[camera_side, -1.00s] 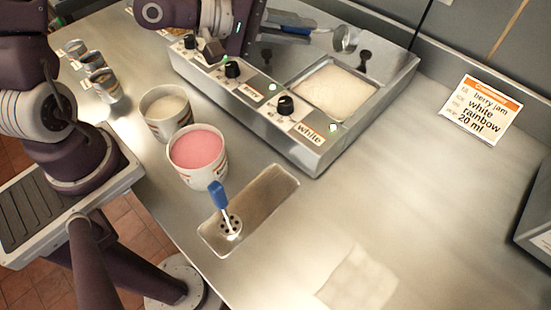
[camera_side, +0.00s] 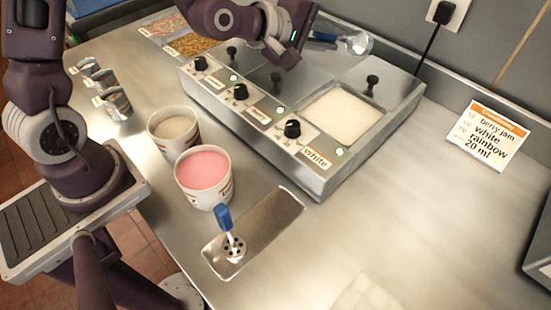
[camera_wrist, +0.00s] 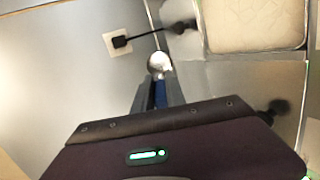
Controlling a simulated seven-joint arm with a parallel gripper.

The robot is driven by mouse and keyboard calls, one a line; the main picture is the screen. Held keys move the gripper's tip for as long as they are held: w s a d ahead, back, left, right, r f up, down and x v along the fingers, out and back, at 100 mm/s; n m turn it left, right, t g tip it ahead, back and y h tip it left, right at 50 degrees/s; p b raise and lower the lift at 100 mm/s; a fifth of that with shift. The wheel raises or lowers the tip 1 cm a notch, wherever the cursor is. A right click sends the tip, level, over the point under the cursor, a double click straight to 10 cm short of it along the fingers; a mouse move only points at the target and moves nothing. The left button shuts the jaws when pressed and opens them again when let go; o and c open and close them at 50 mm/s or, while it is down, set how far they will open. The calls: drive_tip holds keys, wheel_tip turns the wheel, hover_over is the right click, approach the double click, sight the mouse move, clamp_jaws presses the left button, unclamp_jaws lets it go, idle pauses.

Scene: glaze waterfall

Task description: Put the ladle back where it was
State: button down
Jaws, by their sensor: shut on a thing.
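My gripper (camera_side: 308,38) is above the back of the steel warmer unit, shut on the blue handle (camera_wrist: 160,93) of the ladle. The ladle's round metal bowl (camera_side: 359,43) sticks out to the right of my fingers, over the back right of the unit. In the wrist view the bowl (camera_wrist: 158,63) shows just beyond the fingertips. A well of white glaze (camera_side: 343,113) lies open at the unit's front right, labelled White. A second tool, a blue-handled slotted spoon (camera_side: 225,220), stands in the shallow steel tray (camera_side: 279,222).
A cup of pink glaze (camera_side: 204,173) and a cup of pale contents (camera_side: 174,132) stand left of the tray. Small metal cups (camera_side: 116,103) stand at the far left. An order card (camera_side: 487,136) reads berry jam, white, rainbow, 20 ml. A wall socket with a black plug (camera_side: 446,12) is behind.

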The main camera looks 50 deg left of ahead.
drive_tip(key=s+d+f+m+g+h, duration=0.1)
drive_tip(key=s+d+m+g+h, duration=0.1)
drive_tip(key=s+d+m+g, duration=0.5)
drive_tip(key=s+d+m+g+h, duration=0.25)
drive_tip(key=s+d, duration=0.25)
drive_tip(key=d, duration=0.5)
drive_tip(key=s+a+r+m+g+y, duration=0.1)
drive_tip(key=s+a+m+g+y, duration=0.15)
drive_tip(key=s, duration=0.35)
drive_tip(key=s+a+r+m+g+y, duration=0.1)
drive_tip(key=s+a+m+y, duration=0.25)
drive_tip(key=s, duration=0.25)
wheel_tip(320, 180, down, 10)
drive_tip(key=shift+s+y, duration=0.35)
drive_tip(key=shift+s, duration=0.05)
drive_tip(key=c, duration=1.4)
unclamp_jaws()
drive_tip(key=shift+r+m, duration=0.15)
drive_tip(key=shift+m, duration=0.1)
drive_tip(key=shift+o, duration=0.2)
